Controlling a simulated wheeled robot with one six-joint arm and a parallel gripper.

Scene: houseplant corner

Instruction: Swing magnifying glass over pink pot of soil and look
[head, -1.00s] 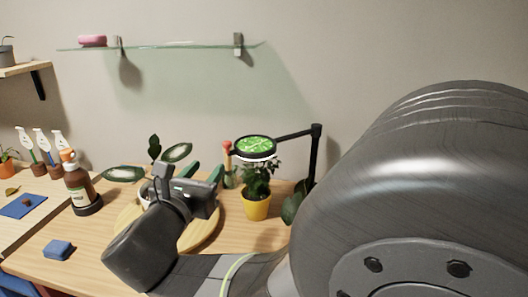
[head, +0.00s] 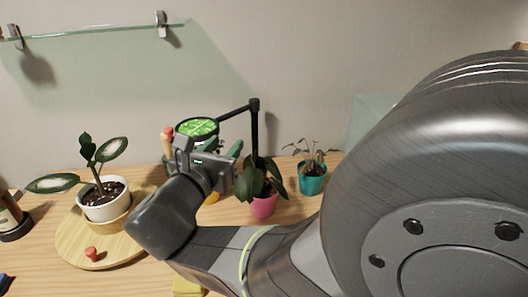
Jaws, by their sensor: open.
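The magnifying glass (head: 197,128) has a round dark rim and hangs on a black jointed arm from a post at the back of the table. Green leaves fill its lens. The pink pot (head: 264,207) stands right of the lens and in front of the post, with a broad-leaved plant that hides its soil. My gripper (head: 224,148) is open and empty. In the picture its fingers lie just right of and below the lens rim; I cannot tell the depth gap. My wrist hides most of the yellow pot (head: 213,198).
A teal pot (head: 313,184) with a drooping plant stands right of the pink pot. At left, a white pot (head: 104,205) and a red knob (head: 91,253) are on a round wooden board (head: 75,243). A glass shelf (head: 95,31) is above. My arm covers the right side.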

